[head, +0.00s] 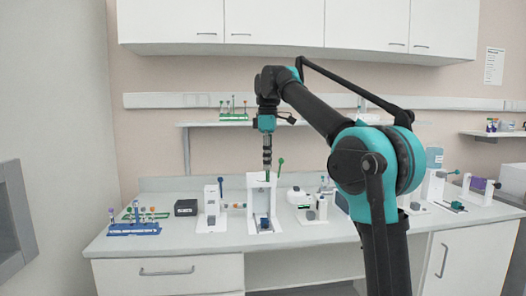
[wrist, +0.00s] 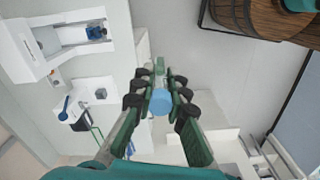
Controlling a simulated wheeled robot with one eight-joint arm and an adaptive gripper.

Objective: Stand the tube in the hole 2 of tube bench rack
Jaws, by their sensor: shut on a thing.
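My gripper (head: 267,170) is in front of the shelf, above the middle of the bench. In the wrist view its fingers (wrist: 160,92) are closed around a tube (wrist: 160,102), seen end-on with a light blue end. The tube is too small to make out clearly in the head view. A blue rack (head: 134,229) stands on the bench at the far left, with several tubes with coloured caps upright in it. My gripper is well to its right and higher. The rack's individual holes are too small to tell apart, and I cannot tell which is hole 2.
A black box (head: 186,208) stands right of the blue rack. White devices (head: 212,211) with levers stand below and left of my gripper. A shelf (head: 290,123) behind carries a green rack (head: 233,117) with tubes.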

